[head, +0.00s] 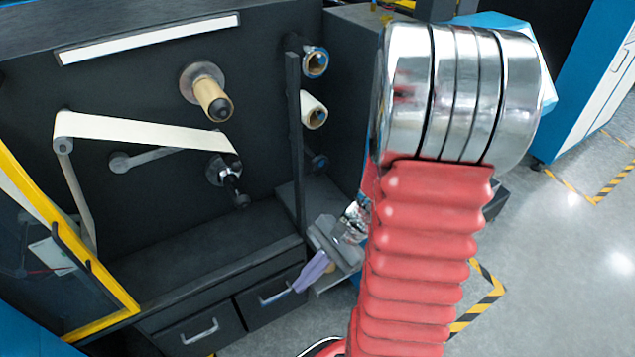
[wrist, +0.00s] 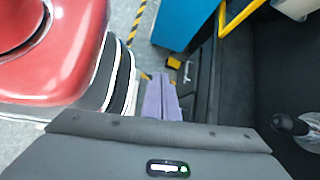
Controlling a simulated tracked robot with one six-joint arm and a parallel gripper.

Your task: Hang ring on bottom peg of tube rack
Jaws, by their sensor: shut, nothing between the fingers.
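The tube rack (head: 294,140) is a dark upright post with pegs, left of my arm in the head view. Its top peg carries a tube with a bluish end (head: 315,63), and its middle peg carries a cream roll (head: 314,112). The bottom peg (head: 317,162) is dark and bluish; I cannot tell whether a ring is on it. I cannot make out a separate ring. My gripper (head: 308,277) is below the rack, apart from the pegs, in front of the drawers. Its purple fingers also show in the wrist view (wrist: 162,98), shut and empty.
A brown core (head: 212,98) and a bare dark spindle (head: 234,185) project from the machine face. A cream web (head: 145,130) runs beside them. Drawers with handles (head: 200,332) are below. A yellow frame (head: 90,262) stands left. Open floor (head: 570,260) lies right.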

